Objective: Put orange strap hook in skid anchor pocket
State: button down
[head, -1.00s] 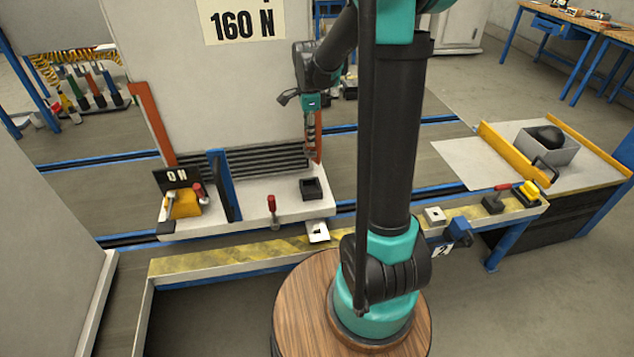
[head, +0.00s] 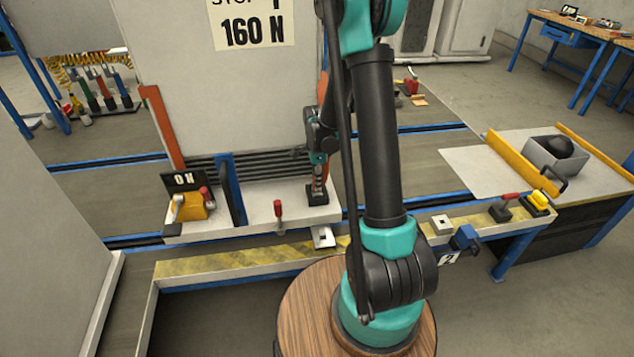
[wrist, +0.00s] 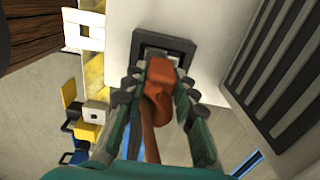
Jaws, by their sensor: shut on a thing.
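My gripper (head: 318,187) is shut on the orange strap hook, pointing down at the black skid anchor pocket (head: 317,199) on the right end of the pale skid. In the wrist view my gripper (wrist: 162,72) holds the orange strap hook (wrist: 160,98) between both fingers, with a strap-like orange length trailing below it. The hook's far end overlaps the dark square opening of the anchor pocket (wrist: 178,44). The fingers and hook hide part of the opening. I cannot tell how deep the hook's tip is.
A large pale panel (head: 262,95) and dark slats stand behind the pocket. A red-handled clamp (head: 278,210) and a yellow block (head: 193,207) are on the skid to the left. A striped rail (head: 235,261) runs in front. A blue post (head: 232,188) stands upright.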

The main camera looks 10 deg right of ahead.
jog(key=shift+f, duration=0.4)
jog(key=c, duration=1.2)
grip_release()
jog(key=shift+f, duration=0.1)
notch_tip(320, 180, up, 12)
jog(key=shift+s+r, duration=0.1)
jog(key=s+d+n+t, duration=0.2)
jog(key=s+n, duration=0.7)
jog(key=s, duration=0.2)
jog(key=s+d+n+t, duration=0.2)
jog(key=s+n, duration=0.7)
jog(key=s, duration=0.2)
jog(key=shift+f, duration=0.3)
